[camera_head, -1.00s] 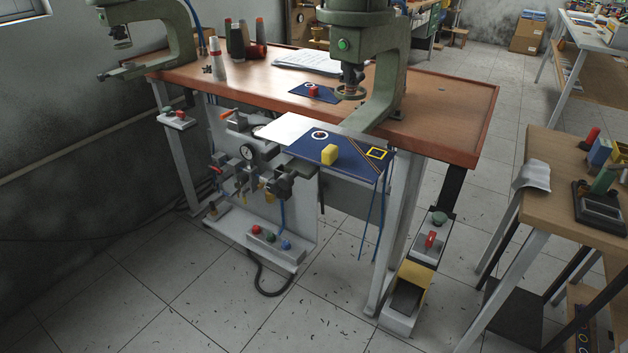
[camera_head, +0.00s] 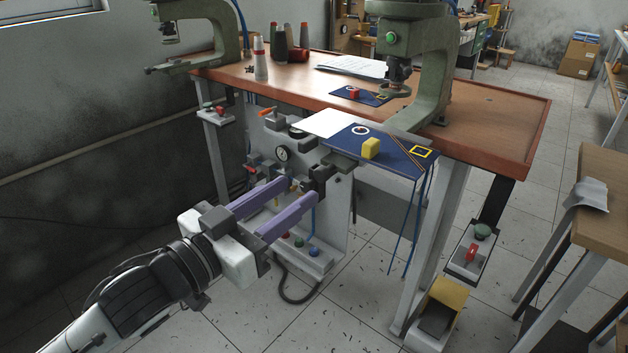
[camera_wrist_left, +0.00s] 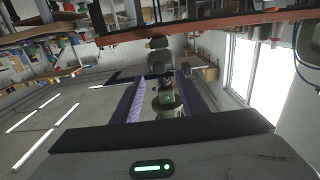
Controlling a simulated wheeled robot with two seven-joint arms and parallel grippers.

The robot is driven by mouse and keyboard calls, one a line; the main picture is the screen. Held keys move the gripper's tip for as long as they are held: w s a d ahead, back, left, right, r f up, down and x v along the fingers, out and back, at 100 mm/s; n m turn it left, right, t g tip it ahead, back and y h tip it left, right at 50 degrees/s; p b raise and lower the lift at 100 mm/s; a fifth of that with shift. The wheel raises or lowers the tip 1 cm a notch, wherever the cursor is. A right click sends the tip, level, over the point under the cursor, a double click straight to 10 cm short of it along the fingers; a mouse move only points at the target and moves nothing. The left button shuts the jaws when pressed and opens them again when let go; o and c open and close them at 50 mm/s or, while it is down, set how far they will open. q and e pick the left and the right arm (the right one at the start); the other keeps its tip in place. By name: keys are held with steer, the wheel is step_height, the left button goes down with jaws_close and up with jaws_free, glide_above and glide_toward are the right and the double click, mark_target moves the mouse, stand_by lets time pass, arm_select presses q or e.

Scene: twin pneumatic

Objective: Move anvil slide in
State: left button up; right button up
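My left gripper (camera_head: 302,191) reaches in from the left below the table's front edge, its two lilac fingers apart and nothing visibly held. Beyond its fingertips is a dark block (camera_head: 319,179) on the fittings under the front plate; I cannot tell if they touch. A dark grey slide-like piece (camera_head: 340,163) sits just above it; I cannot tell for sure which part is the anvil slide. The fingers also show apart in the left wrist view (camera_wrist_left: 165,90), with a greenish part (camera_wrist_left: 166,100) seen between them. My right gripper is not in view.
A green press (camera_head: 432,85) stands above. A gauge (camera_head: 282,153) and valves are close to the gripper. Open floor lies in front.

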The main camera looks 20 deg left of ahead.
mark_target(319, 175)
arm_select(q)
steer(key=x, duration=0.6)
steer(key=shift+w+d, duration=0.1)
steer(key=shift+w, duration=0.25)
jaws_close()
